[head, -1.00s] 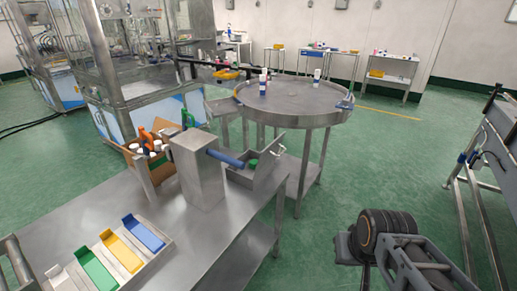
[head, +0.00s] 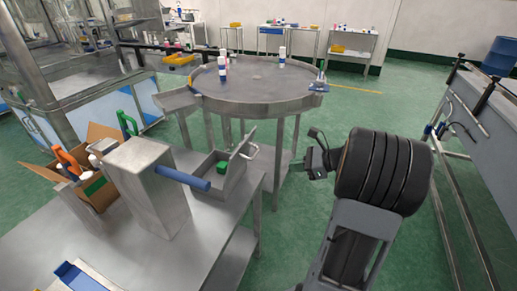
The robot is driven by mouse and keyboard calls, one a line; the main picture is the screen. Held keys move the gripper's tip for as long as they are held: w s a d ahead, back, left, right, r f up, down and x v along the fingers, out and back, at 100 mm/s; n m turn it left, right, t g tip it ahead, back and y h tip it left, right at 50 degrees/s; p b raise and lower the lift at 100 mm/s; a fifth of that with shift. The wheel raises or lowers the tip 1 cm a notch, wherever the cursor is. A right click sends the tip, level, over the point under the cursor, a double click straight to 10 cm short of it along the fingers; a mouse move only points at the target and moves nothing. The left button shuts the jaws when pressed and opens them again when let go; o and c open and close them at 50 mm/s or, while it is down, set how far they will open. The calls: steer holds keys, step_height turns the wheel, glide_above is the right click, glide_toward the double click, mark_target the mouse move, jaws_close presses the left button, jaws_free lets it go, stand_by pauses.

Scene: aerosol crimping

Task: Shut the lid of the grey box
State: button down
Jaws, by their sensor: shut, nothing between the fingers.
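The grey box (head: 233,190) sits on the near metal table, right of a tall metal block. Its lid (head: 237,158) stands raised on the right side, with a pale curved handle (head: 253,151) on it. A green item (head: 221,168) shows inside the box. The block and its blue bar hide part of the box's left side. My gripper (head: 304,151) is in the air to the right of the lid, apart from it, empty and shut. Its fingers are small and dark in this view.
A tall metal block (head: 147,195) with a blue bar (head: 183,179) stands left of the box. A cardboard carton (head: 98,197) with bottles is further left. A round metal table (head: 258,88) with bottles stands behind. A grey machine (head: 478,115) is at the right. Green floor is open between.

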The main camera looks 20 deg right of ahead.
steer(key=w+a+f+m+t, duration=0.1)
steer(key=w+a, duration=0.4)
steer(key=w, duration=0.6)
steer(key=shift+f+m+t+p, duration=0.3)
steer(key=shift+m+t+p, duration=0.1)
steer(key=shift+m, duration=0.3)
